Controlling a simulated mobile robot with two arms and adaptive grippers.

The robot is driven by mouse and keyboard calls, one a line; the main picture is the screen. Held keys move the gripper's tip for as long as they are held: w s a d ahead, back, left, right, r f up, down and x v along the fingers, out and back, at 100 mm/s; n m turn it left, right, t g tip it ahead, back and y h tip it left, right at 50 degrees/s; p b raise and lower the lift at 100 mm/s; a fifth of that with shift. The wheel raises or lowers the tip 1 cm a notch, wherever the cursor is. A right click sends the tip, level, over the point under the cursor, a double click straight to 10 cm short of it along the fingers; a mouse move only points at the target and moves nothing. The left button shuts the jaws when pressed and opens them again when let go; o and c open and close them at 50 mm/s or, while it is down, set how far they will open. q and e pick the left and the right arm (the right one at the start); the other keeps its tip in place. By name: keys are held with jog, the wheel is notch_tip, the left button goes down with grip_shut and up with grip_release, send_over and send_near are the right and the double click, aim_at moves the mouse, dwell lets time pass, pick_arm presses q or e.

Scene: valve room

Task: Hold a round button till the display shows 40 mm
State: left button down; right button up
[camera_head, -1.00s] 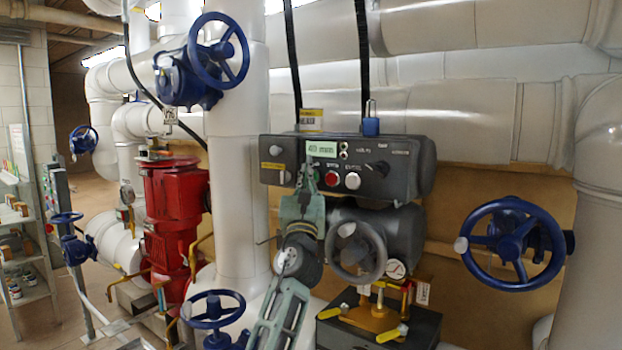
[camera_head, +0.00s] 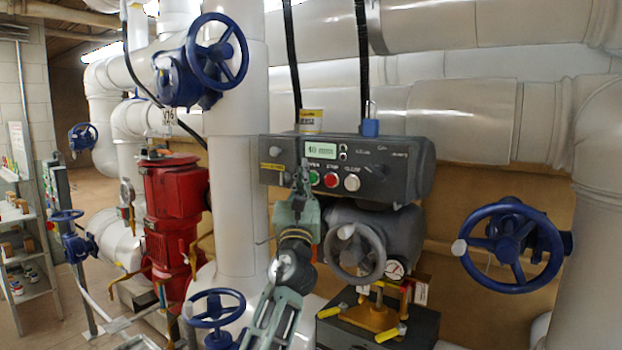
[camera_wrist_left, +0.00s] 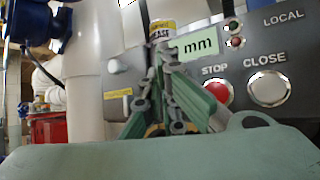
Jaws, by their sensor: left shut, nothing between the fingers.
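The grey control box (camera_head: 400,165) carries a small green-lit display (camera_head: 321,150); its digits are blurred but look like 40 mm. In the left wrist view the display (camera_wrist_left: 200,45) shows "mm", with the digits hidden. Below it sit a green round button (camera_head: 313,178), a red STOP button (camera_head: 331,180) and a white CLOSE button (camera_head: 352,182). My left gripper (camera_head: 303,171) is shut and empty, its tips just left of the green button; contact cannot be told. In the left wrist view the gripper (camera_wrist_left: 163,60) hides the green button. My right gripper is out of view.
A grey handwheel (camera_head: 356,252) stands below the box, close right of my left arm. Blue handwheels stand at right (camera_head: 513,244) and upper left (camera_head: 218,51). A white vertical pipe (camera_head: 235,200) is close left. A padlock (camera_head: 370,126) sits on top.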

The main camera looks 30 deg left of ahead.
pick_arm(q)
jog(key=s+p, duration=0.1)
jog(key=s, duration=0.1)
jog(key=s+p, duration=0.2)
jog(key=s, duration=0.1)
jog(key=shift+a, duration=0.2)
dwell(0.4)
